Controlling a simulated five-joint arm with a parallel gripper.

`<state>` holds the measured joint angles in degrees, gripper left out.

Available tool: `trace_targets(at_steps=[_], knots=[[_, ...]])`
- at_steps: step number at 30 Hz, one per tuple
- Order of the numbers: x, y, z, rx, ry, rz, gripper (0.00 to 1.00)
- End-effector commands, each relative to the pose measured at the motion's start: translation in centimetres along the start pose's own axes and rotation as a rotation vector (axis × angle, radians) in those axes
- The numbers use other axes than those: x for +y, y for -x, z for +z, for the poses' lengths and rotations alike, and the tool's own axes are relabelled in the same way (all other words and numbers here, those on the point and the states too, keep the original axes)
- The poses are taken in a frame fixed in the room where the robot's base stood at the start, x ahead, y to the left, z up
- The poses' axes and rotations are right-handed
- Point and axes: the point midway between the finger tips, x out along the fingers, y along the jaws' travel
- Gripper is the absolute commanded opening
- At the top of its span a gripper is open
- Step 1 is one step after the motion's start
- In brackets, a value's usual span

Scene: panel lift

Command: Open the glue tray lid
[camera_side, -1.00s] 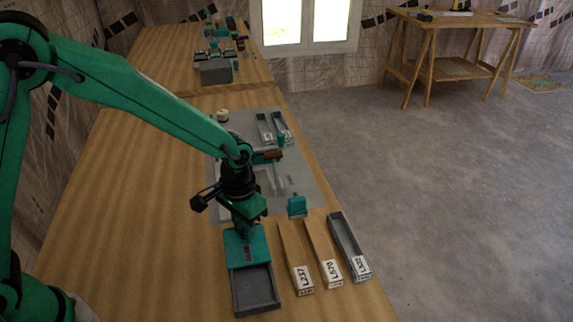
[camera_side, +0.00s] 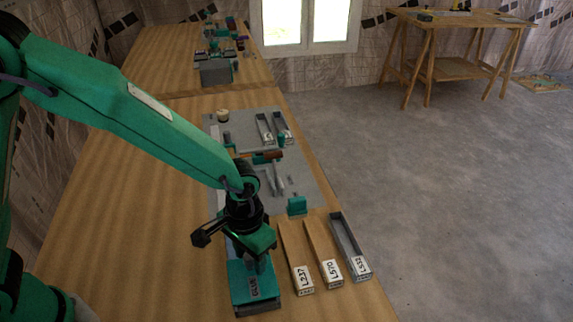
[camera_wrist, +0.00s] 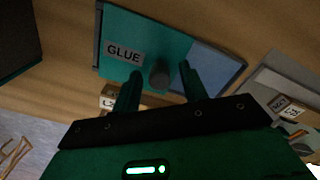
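The teal glue tray lid (camera_side: 254,283), labelled GLUE, lies over the front part of the grey tray (camera_side: 258,309) in the side view. In the wrist view the lid (camera_wrist: 130,50) covers the left part of the tray, and a blue-grey uncovered part (camera_wrist: 215,68) shows at its right. A round dark knob (camera_wrist: 159,77) stands on the lid. My gripper (camera_wrist: 160,68) is over the lid with one finger on each side of the knob. Gaps show between fingers and knob, so it looks open. In the side view my gripper (camera_side: 258,262) partly hides the lid's rear.
Narrow labelled trays L237 (camera_side: 303,280), L570 (camera_side: 331,271) and L533 (camera_side: 362,267) lie close to the right. A small teal block (camera_side: 297,205) and a grey mat (camera_side: 305,180) with tools lie behind. The bench's left side is clear.

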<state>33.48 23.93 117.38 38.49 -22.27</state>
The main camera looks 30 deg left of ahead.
Motion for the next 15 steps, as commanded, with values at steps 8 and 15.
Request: trace_targets(at_steps=[8,15], knots=[[0.0,0.0,0.1,-0.002,0.000,-0.001,0.43],[0.0,0.9,0.0,-0.001,0.000,0.000,0.43]])
